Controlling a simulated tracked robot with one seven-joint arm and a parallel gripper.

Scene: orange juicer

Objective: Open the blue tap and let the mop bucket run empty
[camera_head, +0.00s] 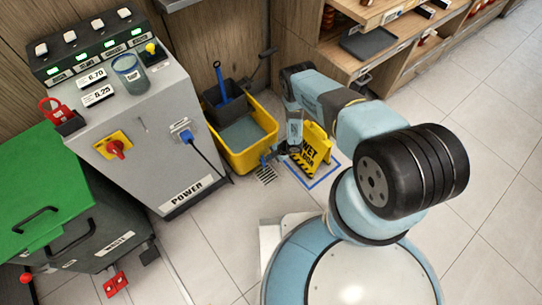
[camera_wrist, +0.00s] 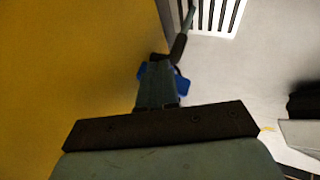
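The yellow mop bucket (camera_head: 262,148) stands on the floor beside the grey power cabinet, with grey water (camera_head: 243,134) visible in it. The blue tap (camera_head: 263,160) is low on its right side. In the wrist view the bucket's yellow wall (camera_wrist: 75,70) fills the left, and the blue tap (camera_wrist: 183,86) shows on both sides of my finger. My gripper (camera_head: 282,150) points down close beside the bucket at the tap. In the wrist view my gripper (camera_wrist: 160,78) covers the tap's middle, so contact and finger gap are hidden.
A floor drain (camera_head: 265,175) lies below the tap and also shows in the wrist view (camera_wrist: 212,14). A yellow wet floor sign (camera_head: 312,152) stands just right of my gripper on a blue-outlined square. Wooden shelves stand behind; open floor lies to the right.

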